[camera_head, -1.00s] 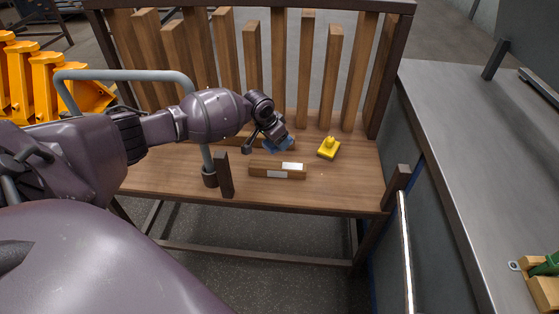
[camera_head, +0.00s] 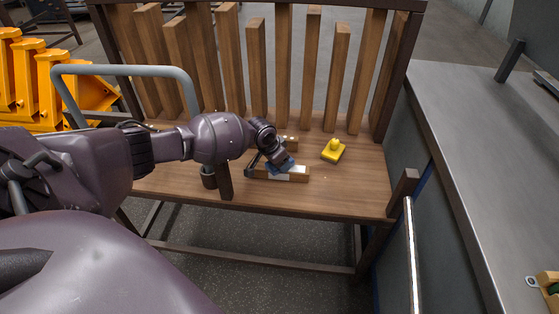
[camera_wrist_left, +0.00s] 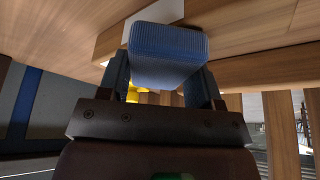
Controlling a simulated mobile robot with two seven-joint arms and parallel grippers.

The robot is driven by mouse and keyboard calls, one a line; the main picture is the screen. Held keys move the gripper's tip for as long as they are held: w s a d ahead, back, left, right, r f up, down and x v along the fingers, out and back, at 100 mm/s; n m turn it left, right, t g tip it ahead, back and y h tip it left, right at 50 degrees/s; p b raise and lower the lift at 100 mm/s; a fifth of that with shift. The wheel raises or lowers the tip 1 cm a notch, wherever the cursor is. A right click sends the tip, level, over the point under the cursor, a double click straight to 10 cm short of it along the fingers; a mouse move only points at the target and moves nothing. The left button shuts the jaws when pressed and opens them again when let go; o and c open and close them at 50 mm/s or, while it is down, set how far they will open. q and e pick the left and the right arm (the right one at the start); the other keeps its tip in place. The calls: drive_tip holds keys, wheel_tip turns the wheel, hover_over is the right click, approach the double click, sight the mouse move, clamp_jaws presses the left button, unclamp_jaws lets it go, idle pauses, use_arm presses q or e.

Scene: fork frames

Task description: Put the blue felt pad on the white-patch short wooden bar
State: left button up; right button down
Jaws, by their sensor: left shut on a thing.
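My left gripper (camera_head: 280,164) is shut on the blue felt pad (camera_head: 281,169), which fills the space between the two fingers in the left wrist view (camera_wrist_left: 168,55). The white-patch short wooden bar (camera_head: 299,176) lies on the wooden bench, with its white patch facing up. In the head view the pad and fingers cover the bar's left and middle part. In the left wrist view the bar (camera_wrist_left: 109,40) shows just behind the pad; I cannot tell whether they touch. My right gripper is not in view.
A yellow knobbed block (camera_head: 333,151) stands on the bench (camera_head: 345,195) to the right. Another wooden piece (camera_head: 291,143) lies behind the gripper, partly hidden. Upright slats back the bench. A grey table (camera_head: 480,170) is at right.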

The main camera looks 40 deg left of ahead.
use_arm(q)
drive_tip(key=shift+f, duration=0.15)
drive_tip(key=o, duration=0.8)
drive_tip(key=shift+o, duration=0.5)
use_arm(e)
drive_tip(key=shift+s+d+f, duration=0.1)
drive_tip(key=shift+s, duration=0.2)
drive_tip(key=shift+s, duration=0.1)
